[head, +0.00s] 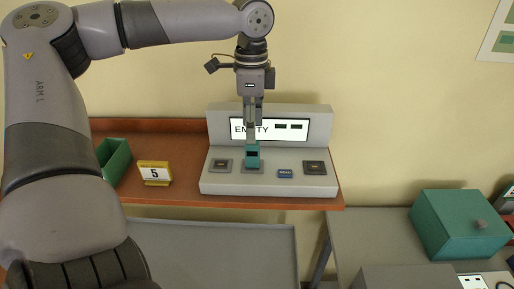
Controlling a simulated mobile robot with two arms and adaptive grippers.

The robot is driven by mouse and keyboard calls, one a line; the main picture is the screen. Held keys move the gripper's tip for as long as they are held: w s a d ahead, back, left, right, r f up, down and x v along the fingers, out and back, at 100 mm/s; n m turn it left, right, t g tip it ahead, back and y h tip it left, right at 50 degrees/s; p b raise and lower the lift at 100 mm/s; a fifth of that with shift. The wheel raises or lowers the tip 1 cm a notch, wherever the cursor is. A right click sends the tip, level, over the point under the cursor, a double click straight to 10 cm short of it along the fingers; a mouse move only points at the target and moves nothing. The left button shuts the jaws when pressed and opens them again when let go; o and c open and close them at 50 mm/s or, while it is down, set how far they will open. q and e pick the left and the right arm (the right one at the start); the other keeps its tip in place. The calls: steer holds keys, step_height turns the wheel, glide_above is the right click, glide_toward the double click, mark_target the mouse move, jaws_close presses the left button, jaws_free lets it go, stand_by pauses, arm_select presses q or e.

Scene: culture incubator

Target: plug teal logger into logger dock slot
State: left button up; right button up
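The teal logger (253,156) is upright at the logger dock (215,187), directly over or in the second slot from the left. Whether it is fully seated cannot be told. My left gripper (251,138) points straight down from above, with its fingers closed on the logger's top. The dock's screen (240,129) reads "EMPTY", partly hidden by the gripper. Another dock slot (221,165) is at the left and one (315,168) at the right. My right gripper is not in view.
The dock stands on a brown shelf (230,202). A yellow stand marked 5 (154,173) and a green bin (114,158) are to its left. A grey table with a teal box (452,222) is at the lower right.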

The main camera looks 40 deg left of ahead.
mark_target(252, 155)
arm_select(q)
steer(key=shift+s+d+r, duration=0.1)
steer(key=shift+s+d, duration=0.05)
steer(key=shift+s, duration=0.15)
steer(key=shift+w+f, duration=0.1)
steer(key=shift+f, duration=0.1)
step_height(252, 155, down, 7)
steer(key=shift+w+f+b, duration=0.15)
steer(key=shift+f+b, duration=0.05)
steer(key=shift+b, duration=0.1)
steer(key=shift+w+f, duration=0.1)
steer(key=shift+f, duration=0.6)
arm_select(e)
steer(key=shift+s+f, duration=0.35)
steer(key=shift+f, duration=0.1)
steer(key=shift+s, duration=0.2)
arm_select(q)
steer(key=shift+r, duration=0.1)
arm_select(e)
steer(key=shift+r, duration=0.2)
arm_select(q)
steer(key=shift+p, duration=0.35)
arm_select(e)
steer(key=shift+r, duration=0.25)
